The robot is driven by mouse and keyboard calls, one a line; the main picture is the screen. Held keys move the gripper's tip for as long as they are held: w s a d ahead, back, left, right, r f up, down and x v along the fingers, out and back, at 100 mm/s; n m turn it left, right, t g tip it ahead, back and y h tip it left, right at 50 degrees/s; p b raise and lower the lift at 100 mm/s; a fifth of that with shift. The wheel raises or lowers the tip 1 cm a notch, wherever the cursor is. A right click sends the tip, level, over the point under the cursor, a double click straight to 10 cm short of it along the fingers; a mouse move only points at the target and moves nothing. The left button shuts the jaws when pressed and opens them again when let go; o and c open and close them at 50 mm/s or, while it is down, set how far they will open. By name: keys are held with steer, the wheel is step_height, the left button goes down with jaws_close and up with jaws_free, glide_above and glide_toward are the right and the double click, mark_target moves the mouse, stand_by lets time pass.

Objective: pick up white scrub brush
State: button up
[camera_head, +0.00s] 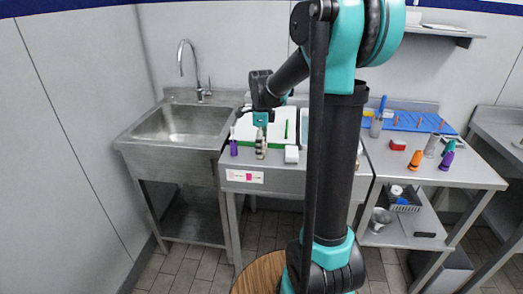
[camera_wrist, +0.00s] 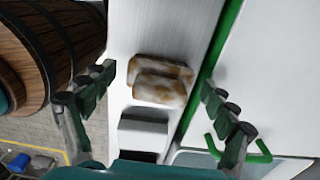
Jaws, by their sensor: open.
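My gripper (camera_head: 261,148) points down over the counter by the sink, left of a small white block (camera_head: 291,154). In the wrist view my gripper (camera_wrist: 157,80) is open and its fingers stand wide apart with nothing held. Two mottled white and brown pieces (camera_wrist: 160,80) lie side by side between the fingertips, below them. A pale block with a dark face (camera_wrist: 143,135) lies nearer my palm and looks like the same white block. No bristles show, so I cannot tell surely which thing is the white scrub brush.
A purple bottle (camera_head: 233,141) stands left of my gripper. A green-edged white board (camera_head: 274,124) lies behind it. The sink (camera_head: 180,125) is further left. A wooden barrel (camera_wrist: 50,50) stands before the counter. The right table holds a blue mat (camera_head: 410,121) and several small items.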

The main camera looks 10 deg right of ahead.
steer(key=shift+f, duration=0.1)
steer(key=c, duration=1.2)
steer(key=shift+c, duration=0.2)
step_height(320, 180, up, 20)
